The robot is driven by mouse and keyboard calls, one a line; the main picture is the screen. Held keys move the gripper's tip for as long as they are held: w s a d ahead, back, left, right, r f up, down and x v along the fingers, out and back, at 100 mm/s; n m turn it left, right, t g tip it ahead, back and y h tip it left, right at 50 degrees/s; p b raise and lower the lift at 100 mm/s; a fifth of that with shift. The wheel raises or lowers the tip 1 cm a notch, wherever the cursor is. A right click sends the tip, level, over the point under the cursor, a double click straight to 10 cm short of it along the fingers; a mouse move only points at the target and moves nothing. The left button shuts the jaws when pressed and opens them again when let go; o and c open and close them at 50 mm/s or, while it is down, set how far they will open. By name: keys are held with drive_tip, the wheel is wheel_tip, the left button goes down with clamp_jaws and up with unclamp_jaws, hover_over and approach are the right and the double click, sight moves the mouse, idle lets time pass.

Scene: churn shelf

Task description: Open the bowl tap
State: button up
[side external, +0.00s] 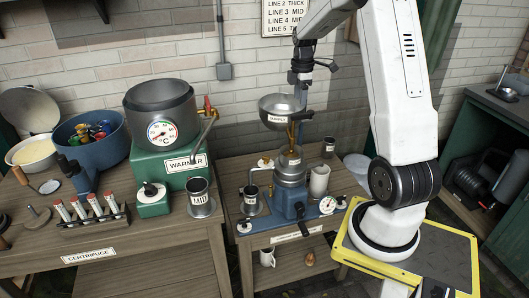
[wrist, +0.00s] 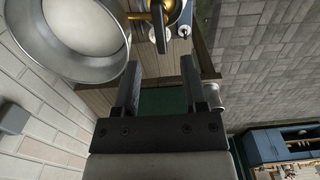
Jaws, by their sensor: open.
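The metal bowl (side external: 283,107) sits on top of the separator in the middle of the side view. Its brass tap (side external: 293,130) shows just under the bowl. In the wrist view the bowl (wrist: 122,45) fills the top left, and the brass tap (wrist: 158,14) with a dark lever is at the top centre. My gripper (wrist: 160,66) is open and empty, its fingers pointing toward the tap but apart from it. In the side view my gripper is behind the bowl and its fingertips are partly hidden.
The separator's blue base (side external: 275,218) stands on a wooden bench with a tin cup (side external: 250,197), a cream jug (side external: 320,180) and a dial. The green warmer (side external: 172,163) with its pot stands to the left. A brick wall (wrist: 35,120) is close beside my gripper.

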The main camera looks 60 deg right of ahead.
sight(299, 114)
drive_tip(key=shift+f, duration=3)
clamp_jaws()
